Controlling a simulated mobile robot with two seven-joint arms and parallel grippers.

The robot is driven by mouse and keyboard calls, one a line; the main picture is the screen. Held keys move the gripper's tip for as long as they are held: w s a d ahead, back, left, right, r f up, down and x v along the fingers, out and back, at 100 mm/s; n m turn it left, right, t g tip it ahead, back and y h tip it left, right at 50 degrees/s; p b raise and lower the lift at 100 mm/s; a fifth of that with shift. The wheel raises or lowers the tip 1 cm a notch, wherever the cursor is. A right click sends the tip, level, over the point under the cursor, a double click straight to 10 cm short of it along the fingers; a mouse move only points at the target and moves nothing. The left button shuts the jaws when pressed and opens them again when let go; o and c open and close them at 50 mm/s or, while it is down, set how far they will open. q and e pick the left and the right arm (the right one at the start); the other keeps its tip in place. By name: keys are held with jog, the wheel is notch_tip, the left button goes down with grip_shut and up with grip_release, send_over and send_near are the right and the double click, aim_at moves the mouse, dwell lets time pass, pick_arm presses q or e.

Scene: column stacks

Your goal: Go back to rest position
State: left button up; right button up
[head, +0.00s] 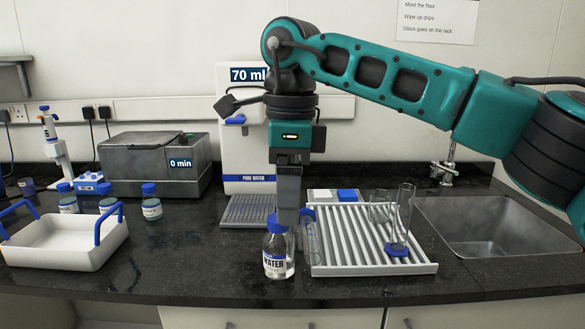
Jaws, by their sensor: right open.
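My right gripper (289,218) points straight down over the counter, its arm coming in from the right. It is open, with its fingertips beside the blue cap of the water bottle (277,262) and at the left end of the white drying rack (350,262). The bottle stands upright on the counter. I cannot tell whether the fingers touch it. My left gripper is not in view.
A glass cylinder (402,215) with a blue foot and another glass piece are on the rack's right side. The sink (490,228) is at the right. A white tray with blue handles (62,250), small bottles and a grey bath (155,165) are left. The pure-water dispenser (240,150) stands behind.

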jog(key=s+a+f+m+g+y, duration=0.1)
jog(key=s+a+f+g+y, duration=0.35)
jog(key=a+y, duration=0.2)
jog(key=s+a+f+m+g+y, duration=0.2)
jog(key=s+a+f+g+y, duration=0.1)
jog(key=s+a+y, duration=0.4)
jog(key=w+d+f+m+t+y, duration=0.1)
jog(key=w+d+m+t+y, duration=0.25)
jog(key=m+t, duration=0.6)
jog(key=w+d+f+m+t+y, duration=0.15)
jog(key=w+m+t+y, duration=0.35)
jog(key=m, duration=0.7)
jog(key=d+f+m+t+h, duration=0.9)
jog(key=f+m+t, duration=0.15)
jog(key=m, duration=0.35)
jog(key=s+d+f+m+g+h, duration=0.3)
jog(key=s+d+f+m+h, duration=0.2)
jog(key=d+f, duration=0.4)
jog(key=s+d+f+m+g+h, duration=0.3)
jog(key=s+d+f+m+h, duration=0.3)
jog(key=f, duration=0.8)
jog(key=s+d+m, duration=0.2)
jog(key=s, duration=0.2)
jog(key=shift+s+d, duration=0.15)
jog(key=shift+d, duration=0.25)
